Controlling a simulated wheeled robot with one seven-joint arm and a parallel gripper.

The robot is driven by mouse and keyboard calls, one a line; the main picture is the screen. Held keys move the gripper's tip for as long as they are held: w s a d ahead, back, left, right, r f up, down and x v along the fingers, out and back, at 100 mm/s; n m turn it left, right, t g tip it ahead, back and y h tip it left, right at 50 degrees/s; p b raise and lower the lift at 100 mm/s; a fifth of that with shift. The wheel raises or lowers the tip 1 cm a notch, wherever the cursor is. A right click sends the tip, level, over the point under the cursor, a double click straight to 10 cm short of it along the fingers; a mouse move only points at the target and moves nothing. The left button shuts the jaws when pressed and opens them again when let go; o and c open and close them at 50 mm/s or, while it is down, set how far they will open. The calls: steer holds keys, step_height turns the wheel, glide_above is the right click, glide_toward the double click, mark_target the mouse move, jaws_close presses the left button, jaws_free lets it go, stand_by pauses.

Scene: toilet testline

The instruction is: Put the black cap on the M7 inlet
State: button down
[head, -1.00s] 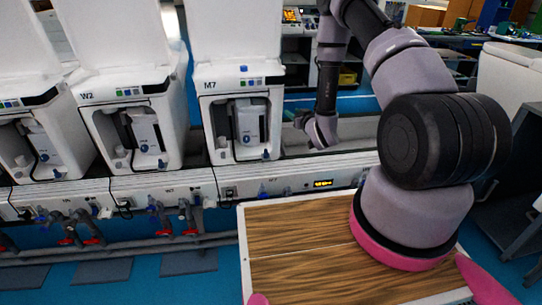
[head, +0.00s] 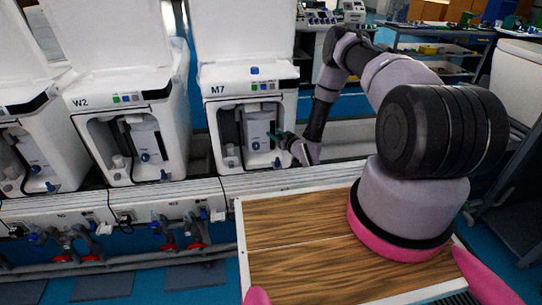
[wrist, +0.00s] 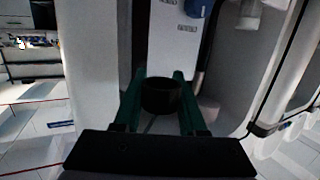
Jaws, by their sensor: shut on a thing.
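The M7 unit (head: 250,87) is a white machine with an open front bay and a light grey module inside. My gripper (head: 278,136) is at the right side of its bay in the head view. In the wrist view, the two dark green fingers of my gripper (wrist: 161,82) are shut on the black cap (wrist: 161,100), a short dark cylinder. The cap is held in front of the bay, below the grey module. A blue knob (wrist: 198,8) is at the top of the wrist view. I cannot clearly make out the M7 inlet.
The W2 unit (head: 122,95) stands left of M7, with another similar unit beyond it. The bay's side walls are close to my gripper. Pipes with red valve handles (head: 195,246) run below the bench. A wood-topped board (head: 300,232) is in front.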

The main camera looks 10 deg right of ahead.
steer(key=shift+w+a+f, duration=0.1)
steer(key=shift+w+f, duration=0.1)
steer(key=shift+f, duration=2.35)
steer(key=shift+w+a+f, duration=0.1)
steer(key=shift+w+f, duration=0.05)
steer(key=shift+f, duration=2.35)
steer(key=shift+f, duration=0.55)
steer(key=shift+c, duration=2.3)
jaws_free()
